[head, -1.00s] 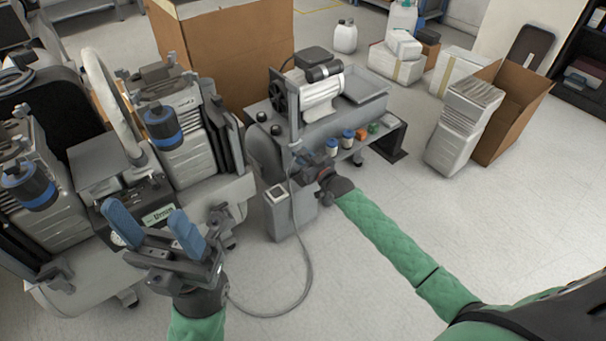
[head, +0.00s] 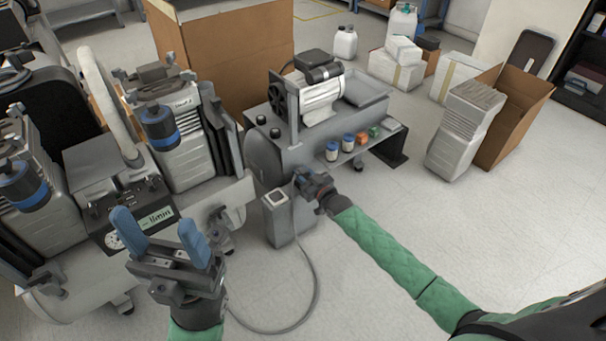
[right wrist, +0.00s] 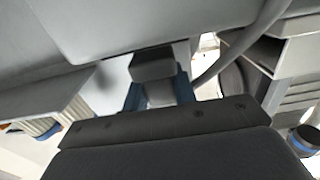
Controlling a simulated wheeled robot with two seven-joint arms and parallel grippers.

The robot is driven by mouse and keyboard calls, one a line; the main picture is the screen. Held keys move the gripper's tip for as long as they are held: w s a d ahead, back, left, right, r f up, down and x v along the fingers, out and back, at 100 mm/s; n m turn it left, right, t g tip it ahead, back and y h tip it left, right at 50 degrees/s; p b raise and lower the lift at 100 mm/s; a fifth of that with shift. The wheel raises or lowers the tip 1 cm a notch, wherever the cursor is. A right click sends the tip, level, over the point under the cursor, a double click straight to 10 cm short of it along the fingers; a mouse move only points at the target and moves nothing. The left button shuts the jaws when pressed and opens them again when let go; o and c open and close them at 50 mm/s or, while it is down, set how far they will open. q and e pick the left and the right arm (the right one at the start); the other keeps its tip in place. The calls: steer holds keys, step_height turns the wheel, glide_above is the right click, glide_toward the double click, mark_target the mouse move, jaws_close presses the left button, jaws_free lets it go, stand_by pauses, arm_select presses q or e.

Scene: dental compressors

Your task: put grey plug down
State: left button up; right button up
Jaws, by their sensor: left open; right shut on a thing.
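My right gripper (head: 303,178) is shut on the grey plug (right wrist: 154,66), which shows between its blue fingers in the right wrist view. In the head view the plug is mostly hidden by the gripper. A grey cable (head: 316,285) hangs below the gripper and loops over the floor. The gripper is in front of the compressor (head: 318,98) on its grey stand, just above and right of a grey box (head: 277,196) with a small panel on top. I cannot tell whether the plug touches anything. My left gripper (head: 152,228) is open and empty, fingers up, in front of the left machine.
A large machine (head: 133,195) with a gauge and several motor units fills the left. Small jars (head: 348,142) and coloured items stand on the shelf by the compressor. Cardboard boxes (head: 515,108) stand at the back right.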

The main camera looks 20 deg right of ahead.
steer(key=shift+f, duration=0.6)
steer(key=o, duration=1)
